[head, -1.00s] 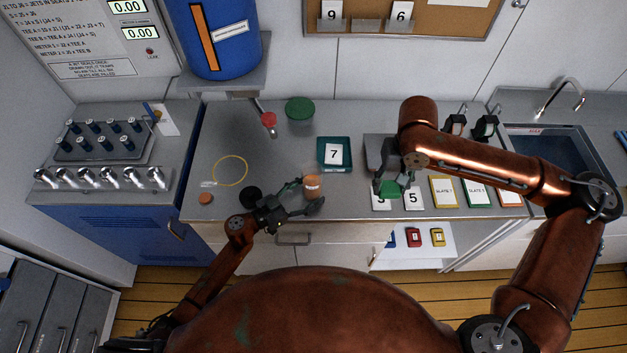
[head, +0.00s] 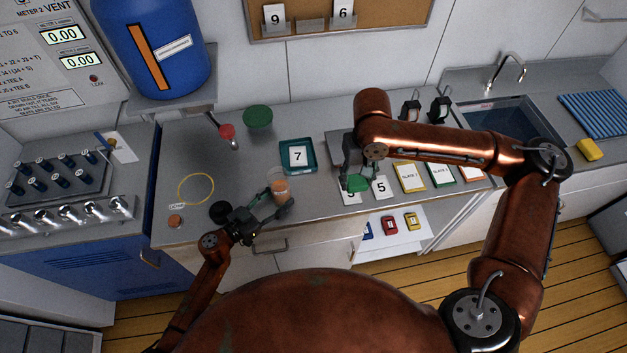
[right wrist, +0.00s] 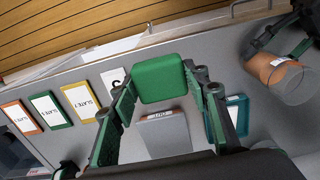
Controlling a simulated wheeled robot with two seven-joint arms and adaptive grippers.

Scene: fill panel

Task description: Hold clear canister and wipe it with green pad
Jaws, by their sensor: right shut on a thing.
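The clear canister (head: 279,186) has orange contents and stands near the counter's front. In the right wrist view the clear canister (right wrist: 291,84) shows at the right edge. My left gripper (head: 277,199) has its fingers spread at the canister; whether both press on it I cannot tell. My right gripper (head: 356,178) is shut on the green pad (head: 357,185), over the counter to the right of the canister. In the right wrist view the green pad (right wrist: 160,79) sits between the fingertips, apart from the canister.
A teal tray (head: 284,166) with a card 7 lies behind the canister. A grey block (head: 340,146) stands behind my right gripper. Framed slates (head: 411,177) lie to its right. A black round item (head: 220,210) and a yellow ring (head: 196,189) lie left. A sink (head: 487,124) is far right.

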